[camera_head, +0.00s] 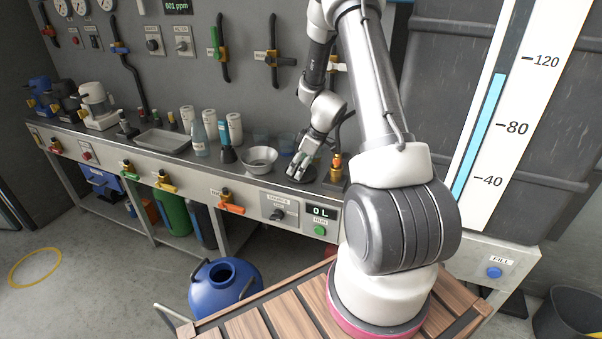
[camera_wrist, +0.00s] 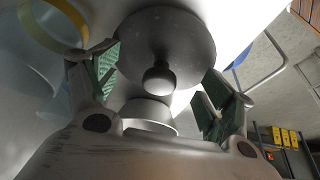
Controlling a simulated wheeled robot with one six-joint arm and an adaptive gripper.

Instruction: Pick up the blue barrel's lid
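The blue barrel (camera_head: 226,288) stands on the floor beside the wooden deck, with a dark round opening in its top. A dark grey round lid with a knob (camera_wrist: 183,40) fills the upper middle of the wrist view. In the head view a dark disc that looks like this lid (camera_head: 284,184) lies on the bench top, partly hidden by my gripper (camera_head: 300,168). In the wrist view my gripper (camera_wrist: 160,78) is open, with its green-padded fingers on either side of the knob. No contact with the knob is visible.
Blue-tinted clear cups (camera_head: 285,143) stand behind. A brass valve (camera_head: 337,168) rises close on the right. A metal tray (camera_head: 162,141) lies farther left.

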